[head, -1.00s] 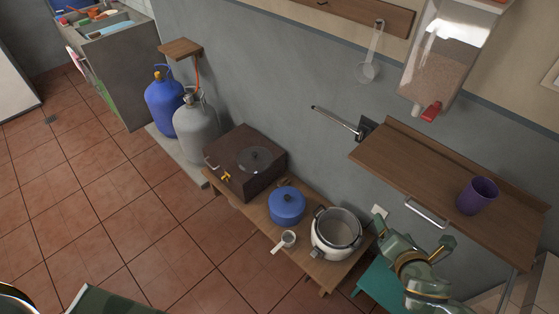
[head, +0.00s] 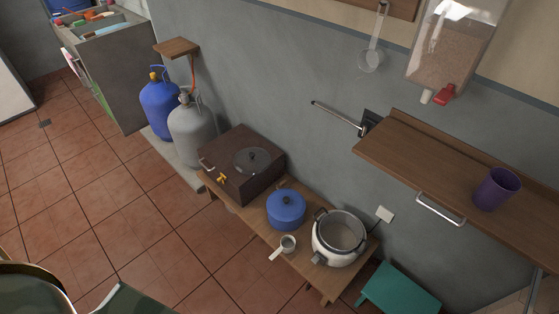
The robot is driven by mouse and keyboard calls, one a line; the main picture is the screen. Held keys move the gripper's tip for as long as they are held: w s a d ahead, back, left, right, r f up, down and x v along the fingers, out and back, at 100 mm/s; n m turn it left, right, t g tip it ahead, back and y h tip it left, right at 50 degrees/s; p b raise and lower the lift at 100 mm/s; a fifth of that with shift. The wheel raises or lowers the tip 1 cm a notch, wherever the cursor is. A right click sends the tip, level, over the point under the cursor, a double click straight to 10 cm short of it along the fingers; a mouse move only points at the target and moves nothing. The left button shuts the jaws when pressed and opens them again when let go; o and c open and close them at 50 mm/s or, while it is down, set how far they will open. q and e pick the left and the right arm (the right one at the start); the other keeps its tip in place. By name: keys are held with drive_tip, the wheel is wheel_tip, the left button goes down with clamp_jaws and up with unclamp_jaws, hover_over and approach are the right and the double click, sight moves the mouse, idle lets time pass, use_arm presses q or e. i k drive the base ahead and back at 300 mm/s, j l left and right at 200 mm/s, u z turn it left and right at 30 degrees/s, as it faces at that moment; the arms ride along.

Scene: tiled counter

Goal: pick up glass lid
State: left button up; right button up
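The glass lid (head: 252,161) is round and dark-looking with a knob at its centre. Neither of my gripper's fingers shows in the head view now. A blurred gold-and-green piece of my own body fills the bottom left corner. Nothing touches the lid.
A blue lidded pot (head: 286,209), a small white-handled pan (head: 283,246) and a white rice cooker (head: 340,238) stand on the bench. Gas cylinders (head: 191,137) stand left of the box. A purple cup (head: 497,190) sits on the wall shelf. The tiled floor in front is clear.

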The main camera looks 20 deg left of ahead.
sight(250, 161)
drive_tip(key=j+z, duration=0.25)
drive_tip(key=z, duration=0.15)
drive_tip(key=j+z, duration=0.55)
drive_tip(key=z, duration=0.2)
drive_tip(key=j+z, duration=0.1)
drive_tip(key=j, duration=0.3)
drive_tip(key=k+j+z, duration=0.15)
drive_tip(key=j, duration=0.25)
drive_tip(key=j+z, duration=0.1)
drive_tip(key=j, duration=0.3)
drive_tip(key=k+j+z, duration=0.1)
drive_tip(key=j, duration=0.3)
drive_tip(key=k+j+z, duration=0.1)
drive_tip(key=j, duration=0.3)
drive_tip(key=k+j+z, duration=0.15)
drive_tip(key=j, duration=1.2)
drive_tip(key=k+u, duration=0.05)
drive_tip(key=k, duration=0.05)
